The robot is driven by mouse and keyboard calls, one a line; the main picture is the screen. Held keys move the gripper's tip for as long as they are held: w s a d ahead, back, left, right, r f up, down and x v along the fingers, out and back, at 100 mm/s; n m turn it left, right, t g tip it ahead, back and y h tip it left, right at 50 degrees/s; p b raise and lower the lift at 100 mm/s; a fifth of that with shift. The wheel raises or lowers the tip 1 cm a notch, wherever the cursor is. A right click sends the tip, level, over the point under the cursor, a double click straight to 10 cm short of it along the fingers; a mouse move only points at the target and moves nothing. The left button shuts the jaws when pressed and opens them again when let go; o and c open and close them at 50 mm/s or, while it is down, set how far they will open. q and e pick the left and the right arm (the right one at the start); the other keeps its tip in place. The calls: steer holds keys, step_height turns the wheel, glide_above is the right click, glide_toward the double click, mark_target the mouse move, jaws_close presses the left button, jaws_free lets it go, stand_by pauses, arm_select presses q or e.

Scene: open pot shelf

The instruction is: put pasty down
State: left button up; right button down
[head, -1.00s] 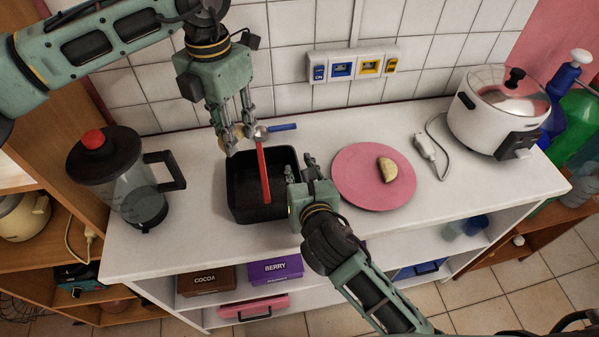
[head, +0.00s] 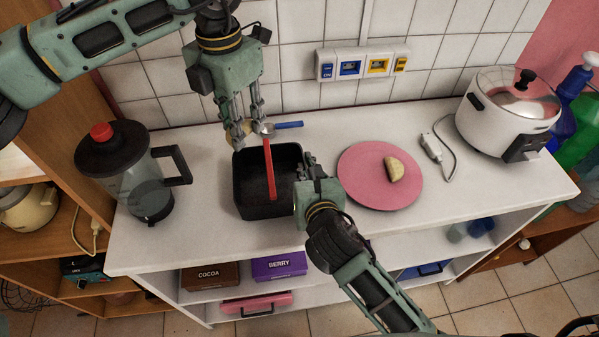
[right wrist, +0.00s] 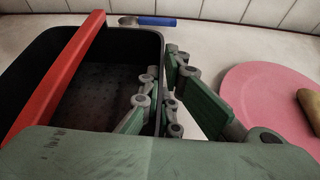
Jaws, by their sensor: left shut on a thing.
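My left gripper (head: 247,132) is shut on a tan pasty, mostly hidden by the fingers, above the counter at the back left of a black tray. A second pasty (head: 394,169), pale and half-moon shaped, lies on a pink plate (head: 357,191). It shows partly at the right edge of the right wrist view (right wrist: 310,108). My right gripper (head: 305,170) is at the right side of the black tray (head: 239,196). In the right wrist view its fingers stand apart, one on each side of the tray's right wall (right wrist: 160,95); contact is unclear.
A red bar (head: 270,172) lies across the tray, and a blue-handled utensil (head: 288,125) lies behind it. A coffee press (head: 137,170) stands left, a white cooker (head: 500,112) right. The white counter (head: 215,235) has bare room in front of the tray.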

arm_select(q)
steer(key=shift+s+d+r, duration=0.3)
steer(key=shift+d+r, duration=0.15)
steer(key=shift+r, duration=0.35)
step_height(320, 180, down, 10)
steer(key=shift+f, duration=0.25)
steer(key=shift+f, duration=0.25)
steer(key=o, duration=1.1)
steer(key=shift+o, duration=0.2)
step_height(320, 180, up, 13)
steer(key=shift+s+r, duration=0.1)
steer(key=shift+r, duration=0.05)
